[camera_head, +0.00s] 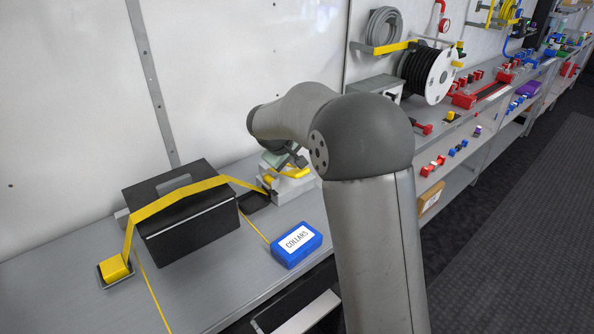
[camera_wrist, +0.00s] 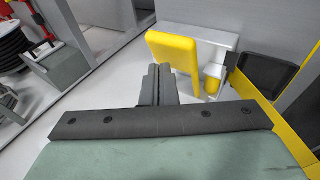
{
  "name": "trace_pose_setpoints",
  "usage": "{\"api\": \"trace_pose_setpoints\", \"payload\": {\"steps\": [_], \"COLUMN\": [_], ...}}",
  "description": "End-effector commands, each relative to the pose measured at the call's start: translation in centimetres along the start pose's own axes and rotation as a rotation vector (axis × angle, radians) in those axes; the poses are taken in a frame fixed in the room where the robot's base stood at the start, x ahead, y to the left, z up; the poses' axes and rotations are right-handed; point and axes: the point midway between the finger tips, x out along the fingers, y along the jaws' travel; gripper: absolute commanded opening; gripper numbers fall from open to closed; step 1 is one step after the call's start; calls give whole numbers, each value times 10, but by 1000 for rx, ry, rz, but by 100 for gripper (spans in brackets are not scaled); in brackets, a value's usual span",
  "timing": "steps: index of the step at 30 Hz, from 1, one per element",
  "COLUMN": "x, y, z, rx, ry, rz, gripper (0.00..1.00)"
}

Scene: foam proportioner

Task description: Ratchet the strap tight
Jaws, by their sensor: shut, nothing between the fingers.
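A yellow strap (camera_head: 180,197) runs over a black case (camera_head: 188,222) on the grey bench, from a yellow block (camera_head: 114,268) at the left to a grey ratchet (camera_head: 291,186) at the right. The ratchet's yellow handle (camera_wrist: 185,52) stands up in the wrist view, on a grey base (camera_wrist: 206,38). My gripper (camera_wrist: 157,72) is shut and empty, its fingertips just left of and below the handle. I cannot tell whether they touch it. In the head view my gripper (camera_head: 290,158) is above the ratchet, partly hidden by my arm. The strap also shows in the wrist view (camera_wrist: 268,108).
A blue box labelled COLLARS (camera_head: 296,245) lies near the bench's front edge. A small black tray (camera_head: 255,201) lies between case and ratchet. A black hose reel (camera_head: 428,76) and red fittings (camera_head: 463,99) stand farther right. A white wall closes the back.

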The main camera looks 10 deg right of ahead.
Motion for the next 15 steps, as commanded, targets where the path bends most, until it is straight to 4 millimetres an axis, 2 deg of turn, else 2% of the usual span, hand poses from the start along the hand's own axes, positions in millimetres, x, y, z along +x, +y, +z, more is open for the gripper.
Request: {"api": "trace_pose_setpoints", "payload": {"steps": [15], "x": [5], "y": [-3], "z": [3], "rx": [0], "ry": [0], "rz": [0], "gripper": [0]}}
